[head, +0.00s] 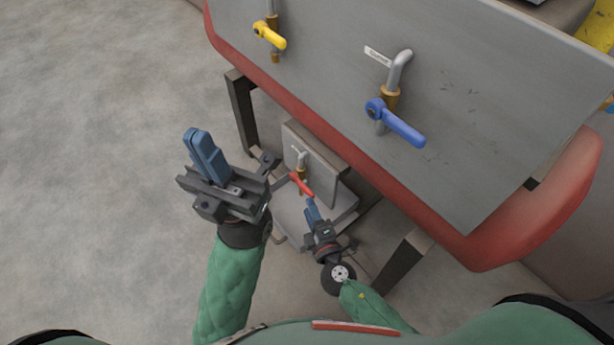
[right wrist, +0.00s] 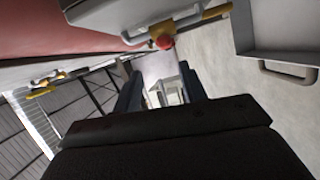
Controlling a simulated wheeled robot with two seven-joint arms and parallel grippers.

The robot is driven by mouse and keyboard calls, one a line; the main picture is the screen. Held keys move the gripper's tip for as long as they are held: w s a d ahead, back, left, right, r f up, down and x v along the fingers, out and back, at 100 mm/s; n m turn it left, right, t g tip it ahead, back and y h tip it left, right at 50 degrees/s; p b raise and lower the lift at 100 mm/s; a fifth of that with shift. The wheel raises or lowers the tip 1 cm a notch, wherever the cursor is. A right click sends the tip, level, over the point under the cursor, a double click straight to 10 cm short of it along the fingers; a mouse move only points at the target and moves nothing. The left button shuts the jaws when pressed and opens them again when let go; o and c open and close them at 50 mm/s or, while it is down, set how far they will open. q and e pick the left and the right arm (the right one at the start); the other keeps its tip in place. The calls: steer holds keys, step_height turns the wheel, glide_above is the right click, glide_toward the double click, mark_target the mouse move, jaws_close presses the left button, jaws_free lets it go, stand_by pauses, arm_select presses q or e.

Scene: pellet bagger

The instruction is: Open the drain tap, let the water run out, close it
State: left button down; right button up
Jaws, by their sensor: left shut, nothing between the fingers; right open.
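A small tap with a red lever (head: 301,184) and a brass body sits low on a grey box under the machine. The lever slants down to the right. In the right wrist view the red lever end (right wrist: 164,42) lies ahead of the fingers. My right gripper (head: 310,204) is open just below the lever; its fingers (right wrist: 160,90) show empty space between them, and I cannot tell whether they touch the lever. My left gripper (head: 190,133) is shut and empty, raised to the left of the tap. No running water is visible.
A yellow-lever tap (head: 270,36) and a blue-lever tap (head: 396,123) are on the grey panel (head: 470,110) above. A red rim (head: 400,195) edges the panel. Dark legs (head: 242,110) stand beneath. The concrete floor (head: 90,120) at left is clear.

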mark_target(309, 196)
steer(key=shift+n+h, duration=0.3)
steer(key=shift+h, duration=0.2)
steer(key=shift+d+f+p+x, duration=0.15)
steer(key=shift+d+f+x, duration=0.05)
steer(key=shift+x, duration=1.15)
steer(key=shift+d+f+p+x, duration=0.1)
steer(key=shift+d+f+x, duration=0.15)
steer(key=shift+x, duration=1.05)
steer(key=shift+d+f+p+x, duration=0.15)
steer(key=shift+d+f+x, duration=0.05)
steer(key=shift+x, duration=1.15)
steer(key=shift+w, duration=0.15)
jaws_close()
